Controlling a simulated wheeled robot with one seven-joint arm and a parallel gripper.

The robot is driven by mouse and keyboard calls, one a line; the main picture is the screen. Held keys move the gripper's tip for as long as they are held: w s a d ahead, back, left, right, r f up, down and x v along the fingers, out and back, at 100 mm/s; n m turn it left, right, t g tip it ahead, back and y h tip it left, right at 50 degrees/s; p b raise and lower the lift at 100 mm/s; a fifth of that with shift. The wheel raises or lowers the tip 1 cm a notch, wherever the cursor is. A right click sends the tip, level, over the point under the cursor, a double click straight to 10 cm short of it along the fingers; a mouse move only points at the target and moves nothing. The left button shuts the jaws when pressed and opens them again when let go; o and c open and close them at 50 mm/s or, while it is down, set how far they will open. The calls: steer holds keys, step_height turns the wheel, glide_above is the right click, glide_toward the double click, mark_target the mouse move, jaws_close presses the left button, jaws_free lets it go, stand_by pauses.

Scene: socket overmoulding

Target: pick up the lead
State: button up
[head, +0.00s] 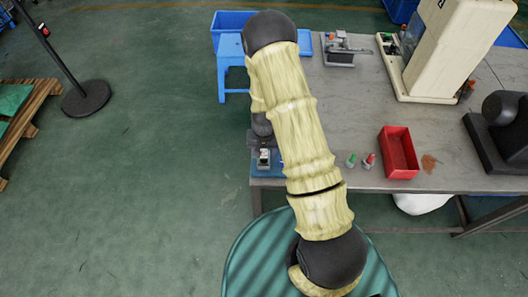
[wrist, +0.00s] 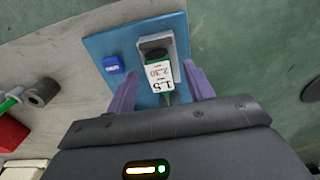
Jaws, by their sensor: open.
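The lead (wrist: 160,73), as far as I can tell, is a green piece with a white printed label. It sits at a grey block (wrist: 155,44) on a blue mat (wrist: 97,45). In the head view a small grey and white piece (head: 264,158) shows on the mat at the table's left edge. My gripper (wrist: 160,69) is open, with one purple finger on each side of the labelled piece and a gap to each finger. Contact is not visible. In the head view my arm hides most of the gripper.
A blue cube (wrist: 113,65) lies on the mat left of the block. On the table (head: 350,110) a red tray (head: 399,153) stands to the right, with a green bottle (head: 351,160) and a red-topped one (head: 369,162) beside it. Floor lies past the table's left edge.

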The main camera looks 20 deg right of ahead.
steer(key=shift+f, duration=0.5)
jaws_close()
steer(key=shift+r, duration=0.15)
step_height(320, 180, up, 10)
steer(key=b, duration=0.2)
stand_by(0.6)
